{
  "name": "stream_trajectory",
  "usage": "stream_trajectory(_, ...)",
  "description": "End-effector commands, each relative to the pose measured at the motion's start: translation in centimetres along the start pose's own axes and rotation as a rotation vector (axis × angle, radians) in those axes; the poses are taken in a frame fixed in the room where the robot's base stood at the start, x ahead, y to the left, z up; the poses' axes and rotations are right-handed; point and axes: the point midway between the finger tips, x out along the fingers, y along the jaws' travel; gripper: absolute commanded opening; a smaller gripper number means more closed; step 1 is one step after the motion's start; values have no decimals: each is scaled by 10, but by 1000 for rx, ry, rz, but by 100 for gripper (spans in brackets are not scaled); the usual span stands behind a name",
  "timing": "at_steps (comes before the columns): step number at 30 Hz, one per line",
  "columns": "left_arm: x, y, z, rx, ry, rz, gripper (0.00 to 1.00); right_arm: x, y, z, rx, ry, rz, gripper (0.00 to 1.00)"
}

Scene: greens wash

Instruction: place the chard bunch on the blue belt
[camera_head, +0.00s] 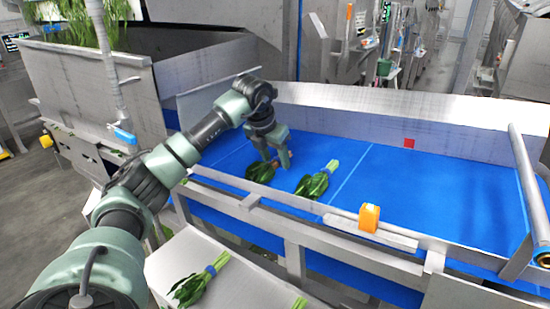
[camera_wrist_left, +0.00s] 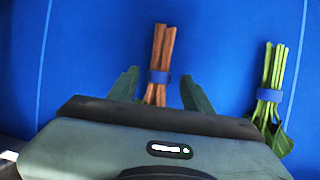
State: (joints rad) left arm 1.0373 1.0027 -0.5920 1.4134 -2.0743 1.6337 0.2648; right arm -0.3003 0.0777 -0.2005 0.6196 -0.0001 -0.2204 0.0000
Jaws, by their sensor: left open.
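A bunch with dark green leaves (camera_head: 261,171) and reddish-brown stems, which looks like chard, lies on the blue belt (camera_head: 425,185). In the left wrist view its stems (camera_wrist_left: 163,45) and blue band point away from my gripper; its leaves are hidden behind the gripper body. My left gripper (camera_head: 277,160) is open just over this bunch, with its fingers (camera_wrist_left: 160,88) either side of the stems. Whether they touch is unclear. A green-stemmed bunch (camera_head: 314,184) lies on the belt to the right, also in the left wrist view (camera_wrist_left: 270,85). My right gripper is not in view.
A metal rail with an orange box (camera_head: 369,217) runs along the belt's near side. A pale metal surface (camera_head: 240,284) in front holds a banded green bunch (camera_head: 198,286) and part of another. A metal trough (camera_head: 205,60) stands behind left. The belt's right part is clear.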

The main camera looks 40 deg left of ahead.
Motion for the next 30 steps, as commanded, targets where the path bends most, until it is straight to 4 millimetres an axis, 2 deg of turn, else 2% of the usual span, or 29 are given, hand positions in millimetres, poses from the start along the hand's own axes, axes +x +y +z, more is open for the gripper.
stream_trajectory(5,-19,0,1,0,-6,-1,50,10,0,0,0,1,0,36)
stream_trajectory(12,-71,0,1,0,-8,-1,50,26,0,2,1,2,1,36)
stream_trajectory(18,-105,0,1,-1,-5,-1,50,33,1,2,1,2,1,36)
stream_trajectory(23,-118,0,0,0,-2,-1,50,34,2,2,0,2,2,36)
stream_trajectory(30,-120,0,0,0,0,0,50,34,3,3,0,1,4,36)
